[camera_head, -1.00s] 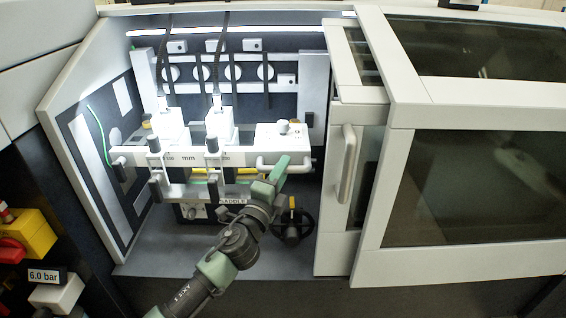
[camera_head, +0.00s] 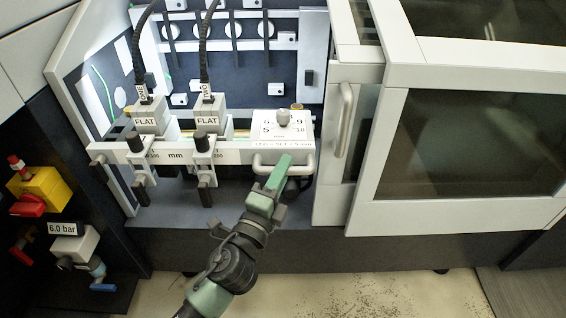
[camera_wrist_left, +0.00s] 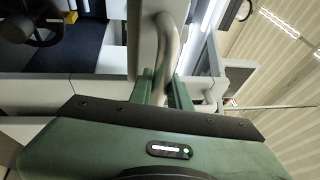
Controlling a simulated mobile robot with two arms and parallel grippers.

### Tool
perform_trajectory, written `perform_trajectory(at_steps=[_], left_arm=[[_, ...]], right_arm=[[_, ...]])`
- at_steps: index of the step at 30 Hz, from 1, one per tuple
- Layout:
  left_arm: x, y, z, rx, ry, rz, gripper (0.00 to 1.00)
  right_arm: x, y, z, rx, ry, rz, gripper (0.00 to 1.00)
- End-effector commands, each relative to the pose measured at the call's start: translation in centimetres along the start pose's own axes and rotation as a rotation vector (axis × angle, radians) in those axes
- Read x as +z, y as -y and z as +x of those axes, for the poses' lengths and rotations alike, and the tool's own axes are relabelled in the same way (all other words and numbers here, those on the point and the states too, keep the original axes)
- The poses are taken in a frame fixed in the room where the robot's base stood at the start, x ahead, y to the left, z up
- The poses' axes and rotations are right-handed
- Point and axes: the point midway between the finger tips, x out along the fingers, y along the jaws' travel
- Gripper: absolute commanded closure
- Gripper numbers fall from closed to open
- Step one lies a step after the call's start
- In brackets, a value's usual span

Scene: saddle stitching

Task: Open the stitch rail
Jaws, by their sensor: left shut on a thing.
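The stitch rail (camera_head: 227,154) is a white bar with mm markings, running across the front of the open machine bay. It carries two stitch heads (camera_head: 147,119) (camera_head: 211,116) labelled FLAT, and a white dial plate (camera_head: 297,127) at its right end. A U-shaped handle (camera_head: 262,170) sits on the rail's right front. My left gripper (camera_head: 283,166) is at this handle and shut on it, covering part of it. In the left wrist view the curved handle (camera_wrist_left: 172,45) passes between the fingers of my left gripper (camera_wrist_left: 161,82). My right gripper is out of view.
A closed cover with a dark window (camera_head: 470,150) and a vertical handle (camera_head: 345,120) stands right of the bay. At left are a yellow and red switch (camera_head: 38,192) and a 6.0 bar gauge sign (camera_head: 63,229). Open floor (camera_head: 330,280) lies in front.

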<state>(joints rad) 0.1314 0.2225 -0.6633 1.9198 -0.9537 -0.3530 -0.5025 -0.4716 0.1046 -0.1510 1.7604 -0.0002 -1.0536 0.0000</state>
Motion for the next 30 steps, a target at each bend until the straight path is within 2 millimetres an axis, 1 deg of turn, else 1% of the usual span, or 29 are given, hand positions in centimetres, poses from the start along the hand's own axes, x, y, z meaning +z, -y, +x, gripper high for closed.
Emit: perform_trajectory(at_steps=[1, 8, 9, 11, 12, 19, 22, 25, 28, 30], left_arm=[[-0.1, -0.2, -0.1, 0.005, 0.000, 0.000, 1.00], [-0.1, -0.3, -0.1, 0.005, 0.000, 0.000, 1.00], [0.0, -0.3, -0.1, 0.005, 0.000, 0.000, 0.79], [-0.1, -0.2, -0.1, 0.005, 0.000, 0.000, 0.62], [0.0, -0.2, -0.1, 0.004, 0.000, 0.000, 0.60], [0.0, -0.1, 0.0, 0.002, 0.000, 0.000, 0.60], [0.0, -0.2, -0.3, 0.003, 0.000, -0.001, 0.60], [0.0, -0.2, -1.4, 0.003, 0.000, -0.001, 0.60], [-0.1, -0.3, -3.2, 0.005, 0.000, -0.001, 0.60], [-0.1, -0.4, -4.5, 0.005, 0.000, -0.002, 0.60]], right_arm=[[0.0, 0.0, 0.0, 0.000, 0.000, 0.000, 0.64], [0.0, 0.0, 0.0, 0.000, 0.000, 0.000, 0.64], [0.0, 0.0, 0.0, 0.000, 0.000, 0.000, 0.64], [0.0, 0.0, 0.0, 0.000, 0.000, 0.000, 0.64], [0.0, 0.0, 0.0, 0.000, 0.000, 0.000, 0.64], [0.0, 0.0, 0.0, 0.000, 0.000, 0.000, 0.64], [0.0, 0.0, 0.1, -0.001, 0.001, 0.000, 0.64], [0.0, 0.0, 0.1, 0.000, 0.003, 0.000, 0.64], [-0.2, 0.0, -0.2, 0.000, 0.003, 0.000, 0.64], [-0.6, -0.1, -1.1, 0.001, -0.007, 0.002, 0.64]])
